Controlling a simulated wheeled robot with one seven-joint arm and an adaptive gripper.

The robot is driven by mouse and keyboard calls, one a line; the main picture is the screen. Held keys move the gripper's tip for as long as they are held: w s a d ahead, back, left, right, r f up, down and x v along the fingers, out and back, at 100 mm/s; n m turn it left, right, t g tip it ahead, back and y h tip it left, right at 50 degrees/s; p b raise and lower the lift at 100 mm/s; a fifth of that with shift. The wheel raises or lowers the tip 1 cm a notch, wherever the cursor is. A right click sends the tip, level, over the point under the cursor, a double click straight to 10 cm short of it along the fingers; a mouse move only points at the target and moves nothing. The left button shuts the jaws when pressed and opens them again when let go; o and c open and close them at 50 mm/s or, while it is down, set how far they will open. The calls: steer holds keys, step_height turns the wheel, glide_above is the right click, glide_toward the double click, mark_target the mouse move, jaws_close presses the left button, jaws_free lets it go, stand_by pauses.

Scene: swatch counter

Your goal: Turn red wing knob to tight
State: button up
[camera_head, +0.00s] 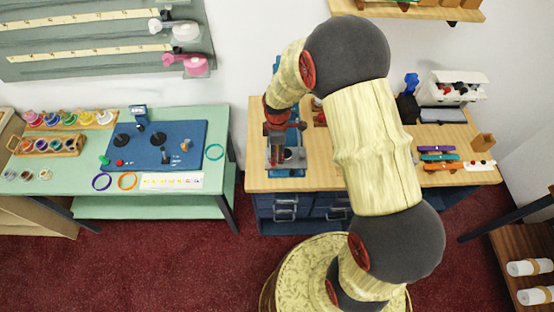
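My gripper (276,158) points down over a blue and grey device (284,173) at the left end of the wooden counter. The device has a dark round part beside the fingers. The fingers are small and dark here, and I cannot tell whether they are open or shut, or whether they touch anything. I cannot clearly make out a red wing knob at the device; my gripper and wrist cover part of it. A small red knob-like piece (119,162) shows on the blue board of the green table, well left of my gripper.
The wooden counter (262,183) carries colored strips (438,156) and a white bin (453,86) at right. My arm hides its middle. The green table (215,192) at left holds a blue board (185,135), rings and spools. A dark gap separates the two tables.

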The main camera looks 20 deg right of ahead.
steer(key=shift+f, duration=2.7)
steer(key=c, duration=0.3)
jaws_close()
